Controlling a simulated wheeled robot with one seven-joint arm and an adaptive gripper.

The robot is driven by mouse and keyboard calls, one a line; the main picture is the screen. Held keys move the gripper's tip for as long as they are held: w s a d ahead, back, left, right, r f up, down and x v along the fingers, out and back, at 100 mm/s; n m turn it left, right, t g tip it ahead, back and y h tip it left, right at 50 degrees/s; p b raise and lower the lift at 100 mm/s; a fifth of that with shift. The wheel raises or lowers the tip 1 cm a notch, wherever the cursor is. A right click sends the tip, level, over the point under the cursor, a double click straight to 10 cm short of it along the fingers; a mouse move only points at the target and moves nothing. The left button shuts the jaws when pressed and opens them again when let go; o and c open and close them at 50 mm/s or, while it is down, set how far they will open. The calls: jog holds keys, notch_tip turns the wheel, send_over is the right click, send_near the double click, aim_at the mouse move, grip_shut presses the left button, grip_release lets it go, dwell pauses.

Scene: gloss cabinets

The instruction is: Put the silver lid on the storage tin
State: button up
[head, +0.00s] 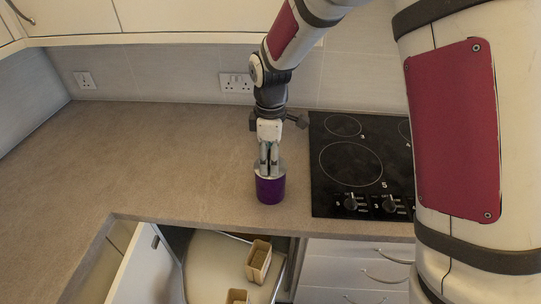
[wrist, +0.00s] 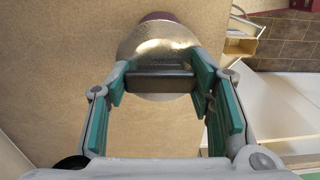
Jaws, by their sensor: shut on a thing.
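The storage tin (head: 270,190) is a purple cylinder standing upright on the worktop, left of the hob. The silver lid (wrist: 155,44) is a round metal disc with a dark bar handle (wrist: 160,78). My gripper (head: 269,170) points down over the tin, its fingers shut on the lid's handle. In the wrist view the green finger pads sit on both sides of the bar. The lid is at the tin's top; I cannot tell whether it is seated or just above. A purple strip of the tin (wrist: 158,16) shows past the lid's far edge.
The black hob (head: 350,165) with knobs is close on the right. The worktop (head: 160,160) to the left is clear. Below the front edge, a cabinet door (head: 146,268) is open, showing a shelf with small tan boxes (head: 258,260). Wall sockets (head: 236,83) are behind.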

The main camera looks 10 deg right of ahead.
jog(key=shift+f, duration=0.2)
jog(key=o, duration=1.2)
jog(key=shift+o, duration=0.2)
jog(key=shift+r, duration=0.1)
notch_tip(320, 180, up, 12)
jog(key=s+d+r+m+t, duration=0.3)
jog(key=s+d+r+m, duration=0.6)
jog(key=s, duration=0.3)
jog(key=s+d+m+t, duration=0.1)
jog(key=s+d+m, duration=0.1)
jog(key=s, duration=0.4)
jog(key=s+d+m+t, duration=0.1)
jog(key=s+d+m, duration=0.1)
jog(key=s+m, duration=0.2)
jog(key=shift+s+d+r+m+t, duration=0.3)
jog(key=shift+s+r, duration=0.15)
jog(key=shift+s, duration=0.6)
